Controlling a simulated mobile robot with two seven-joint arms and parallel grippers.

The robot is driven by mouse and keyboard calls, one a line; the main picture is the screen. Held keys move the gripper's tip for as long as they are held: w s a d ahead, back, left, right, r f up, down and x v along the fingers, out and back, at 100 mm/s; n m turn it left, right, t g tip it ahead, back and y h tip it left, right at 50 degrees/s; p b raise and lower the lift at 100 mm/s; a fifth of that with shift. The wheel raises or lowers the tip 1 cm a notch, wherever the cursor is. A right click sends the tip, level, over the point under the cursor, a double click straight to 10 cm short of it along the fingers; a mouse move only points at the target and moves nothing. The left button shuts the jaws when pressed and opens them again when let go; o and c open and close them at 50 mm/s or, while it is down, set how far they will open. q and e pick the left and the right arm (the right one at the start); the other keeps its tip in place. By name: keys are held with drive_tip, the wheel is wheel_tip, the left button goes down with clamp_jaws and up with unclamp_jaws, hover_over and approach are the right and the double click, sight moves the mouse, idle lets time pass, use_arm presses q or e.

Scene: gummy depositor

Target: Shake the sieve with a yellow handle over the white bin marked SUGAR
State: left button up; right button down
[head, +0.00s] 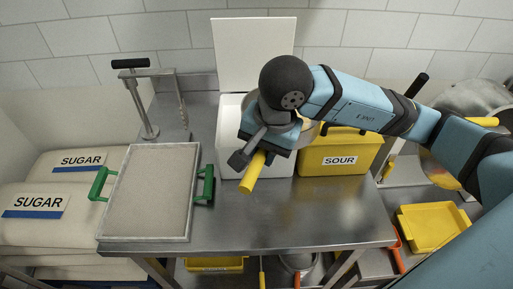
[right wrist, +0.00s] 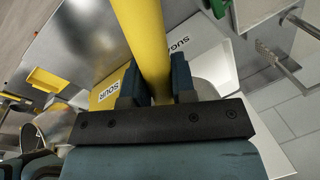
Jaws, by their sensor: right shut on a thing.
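My right gripper (head: 262,150) is shut on the yellow handle (head: 252,173) of the sieve. The handle runs between both fingers in the right wrist view (right wrist: 143,45). The sieve's bowl is mostly hidden behind my gripper and arm; a grey rim (head: 309,131) shows to the right of the gripper. The white bin (head: 229,125) stands on the steel table, its lid (head: 253,55) raised behind it. The gripper and sieve are in front of and above the bin's opening. The bin's SUGAR label shows in the right wrist view (right wrist: 180,45). My left gripper is not in view.
A yellow SOUR bin (head: 345,150) stands right of the white bin. A tray with green handles (head: 150,190) lies on the left of the steel table (head: 300,220). SUGAR sacks (head: 50,220) are stacked at far left. The table's front right is clear.

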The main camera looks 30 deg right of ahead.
drive_tip(key=shift+w, duration=0.1)
drive_tip(key=shift+w+f, duration=0.15)
drive_tip(key=shift+w, duration=0.25)
drive_tip(key=w+f, duration=0.4)
drive_tip(key=w, duration=0.7)
drive_tip(key=shift+w+d, duration=0.3)
idle(1.1)
